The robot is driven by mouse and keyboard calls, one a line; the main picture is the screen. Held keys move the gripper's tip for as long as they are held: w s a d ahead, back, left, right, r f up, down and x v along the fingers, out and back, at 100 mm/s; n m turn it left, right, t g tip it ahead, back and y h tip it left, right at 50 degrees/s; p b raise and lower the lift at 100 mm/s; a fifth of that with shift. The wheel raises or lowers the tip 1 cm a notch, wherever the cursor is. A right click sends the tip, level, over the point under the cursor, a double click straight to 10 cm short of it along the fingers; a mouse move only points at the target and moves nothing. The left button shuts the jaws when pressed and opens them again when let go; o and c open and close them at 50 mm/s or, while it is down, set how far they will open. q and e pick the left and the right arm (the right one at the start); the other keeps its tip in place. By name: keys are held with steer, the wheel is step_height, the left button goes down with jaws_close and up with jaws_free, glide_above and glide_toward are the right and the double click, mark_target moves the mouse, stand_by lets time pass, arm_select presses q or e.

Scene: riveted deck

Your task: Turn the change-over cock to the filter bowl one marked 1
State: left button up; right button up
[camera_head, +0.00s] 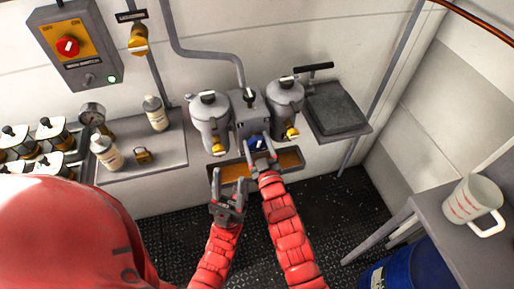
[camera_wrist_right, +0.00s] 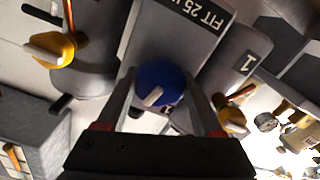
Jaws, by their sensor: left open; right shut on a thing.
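The change-over cock is a blue round knob (camera_head: 257,141) on the grey block between two grey filter bowls; it also shows in the right wrist view (camera_wrist_right: 165,75). A white pointer mark shows on the knob in the wrist view, lying slantwise. Filter bowl one (camera_head: 209,122) is the left bowl in the head view; its "1" plate shows at the right in the wrist view (camera_wrist_right: 246,64). The other bowl (camera_head: 285,100) stands right. My right gripper (camera_wrist_right: 166,88) is shut on the blue knob, one finger either side. My left gripper (camera_head: 227,185) is open and empty, below bowl one.
Yellow drain taps (camera_head: 292,133) sit low on the bowls. A tray (camera_head: 277,151) with brownish contents lies under them. A shelf (camera_head: 165,165) with bottles and a padlock is left. A white jug (camera_head: 474,198) stands on the right bench.

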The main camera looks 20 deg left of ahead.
steer(key=shift+f+n+b, duration=0.3)
steer(key=shift+n+b, duration=0.35)
steer(key=shift+n, duration=0.35)
steer(key=n+b, duration=0.2)
steer(key=n, duration=0.1)
steer(key=shift+a+r+n, duration=0.1)
steer(key=shift+n, duration=0.2)
steer(key=n+b, duration=0.1)
steer(key=n, duration=0.1)
steer(key=shift+n, duration=0.3)
steer(key=shift+n+b, duration=0.75)
steer(key=shift+n, duration=1.15)
steer(key=o, duration=1.4)
steer(key=shift+r, duration=0.1)
